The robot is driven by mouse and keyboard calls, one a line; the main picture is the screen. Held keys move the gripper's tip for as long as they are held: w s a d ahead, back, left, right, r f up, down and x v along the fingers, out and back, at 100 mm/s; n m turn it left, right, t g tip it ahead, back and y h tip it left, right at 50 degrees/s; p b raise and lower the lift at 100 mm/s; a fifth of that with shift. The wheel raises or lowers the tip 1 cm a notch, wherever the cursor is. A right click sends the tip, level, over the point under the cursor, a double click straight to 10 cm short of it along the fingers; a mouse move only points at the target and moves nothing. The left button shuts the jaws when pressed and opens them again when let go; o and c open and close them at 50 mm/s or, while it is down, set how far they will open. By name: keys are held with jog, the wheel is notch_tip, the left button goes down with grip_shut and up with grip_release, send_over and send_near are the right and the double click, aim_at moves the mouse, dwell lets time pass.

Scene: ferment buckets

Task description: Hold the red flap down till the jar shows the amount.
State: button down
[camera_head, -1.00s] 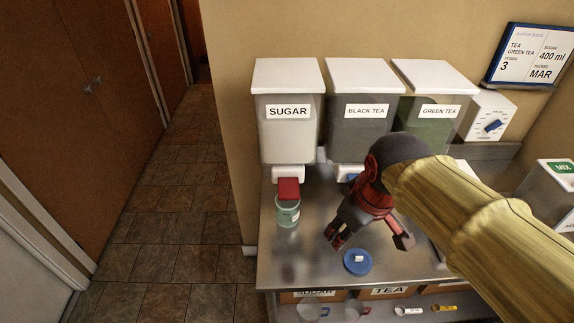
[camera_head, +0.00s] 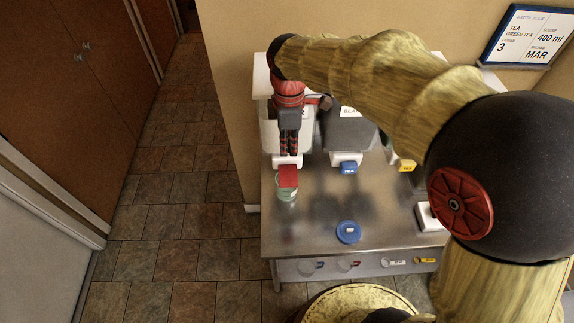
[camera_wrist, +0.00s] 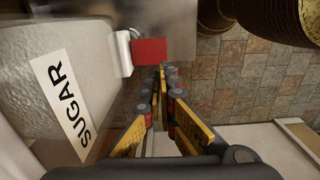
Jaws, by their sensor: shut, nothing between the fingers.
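The red flap (camera_head: 288,174) sits on the white spout under the sugar bucket (camera_head: 276,132); the wrist view also shows the flap (camera_wrist: 150,52). A clear greenish jar (camera_head: 286,194) stands beneath the flap on the steel counter. The level inside it is too small to read. My gripper (camera_head: 290,154) points down in front of the sugar bucket, above the flap. Its fingers (camera_wrist: 162,72) are together and empty, and they appear apart from the flap.
A blue lid (camera_head: 349,232) lies on the counter. Blue (camera_head: 349,168) and yellow (camera_head: 407,165) flaps sit to the right. My arm covers much of the buckets.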

aim_at(288, 182)
jog(key=shift+w+a, duration=0.1)
jog(key=shift+a, duration=0.05)
notch_tip(288, 182, down, 14)
jog(key=shift+p, duration=0.8)
dwell(0.4)
jog(key=shift+s+f+t+b, duration=0.2)
jog(key=shift+t+b, duration=0.1)
jog(key=shift+b, duration=0.4)
